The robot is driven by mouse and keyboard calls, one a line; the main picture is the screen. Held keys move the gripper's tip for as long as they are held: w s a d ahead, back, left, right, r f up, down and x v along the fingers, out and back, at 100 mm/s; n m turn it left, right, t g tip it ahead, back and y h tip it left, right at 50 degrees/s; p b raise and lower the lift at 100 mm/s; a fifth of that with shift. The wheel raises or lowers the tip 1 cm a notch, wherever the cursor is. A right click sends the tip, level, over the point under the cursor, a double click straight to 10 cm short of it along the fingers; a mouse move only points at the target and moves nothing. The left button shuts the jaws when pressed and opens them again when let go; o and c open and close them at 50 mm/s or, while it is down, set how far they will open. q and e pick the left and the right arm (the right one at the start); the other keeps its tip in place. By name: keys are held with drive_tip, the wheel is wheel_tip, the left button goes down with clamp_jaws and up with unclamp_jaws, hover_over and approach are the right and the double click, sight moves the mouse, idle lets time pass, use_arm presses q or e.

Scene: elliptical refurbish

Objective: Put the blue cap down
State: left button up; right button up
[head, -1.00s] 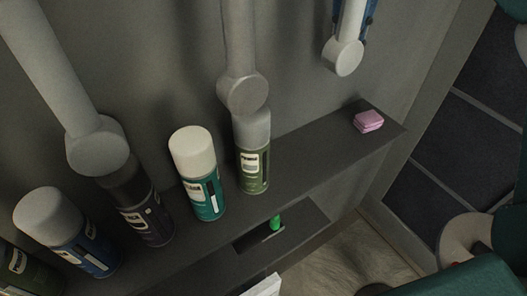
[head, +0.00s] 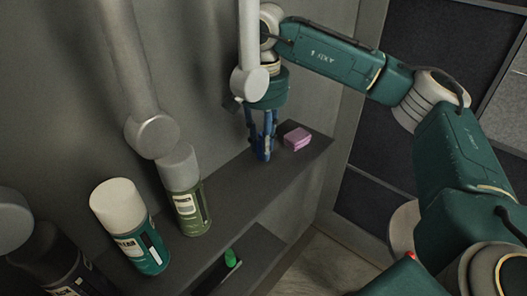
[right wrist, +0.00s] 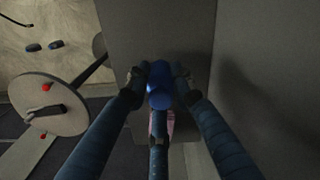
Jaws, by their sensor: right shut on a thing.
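The blue cap (right wrist: 159,97) is between the fingertips of my right gripper (right wrist: 159,80) in the right wrist view, and the fingers are shut on it. In the head view my right gripper (head: 262,150) points down over the right part of the dark shelf (head: 228,192), left of a pink sponge-like block (head: 297,138). The fingertips look close to the shelf top; I cannot tell whether the cap touches it. In the head view the cap is hard to tell from the blue fingers. My left gripper is not in view.
Spray cans stand along the shelf: green (head: 186,200), teal with a white cap (head: 132,228), and a dark one (head: 55,265). Grey round-ended bars (head: 152,135) hang above. A small green item (head: 230,258) lies on the lower ledge. Shelf between green can and gripper is clear.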

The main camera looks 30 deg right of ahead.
sight(264, 168)
wheel_tip(264, 168, down, 3)
idle(0.3)
drive_tip(key=shift+f, duration=0.45)
drive_tip(key=o, duration=0.8)
drive_tip(key=shift+r, duration=0.1)
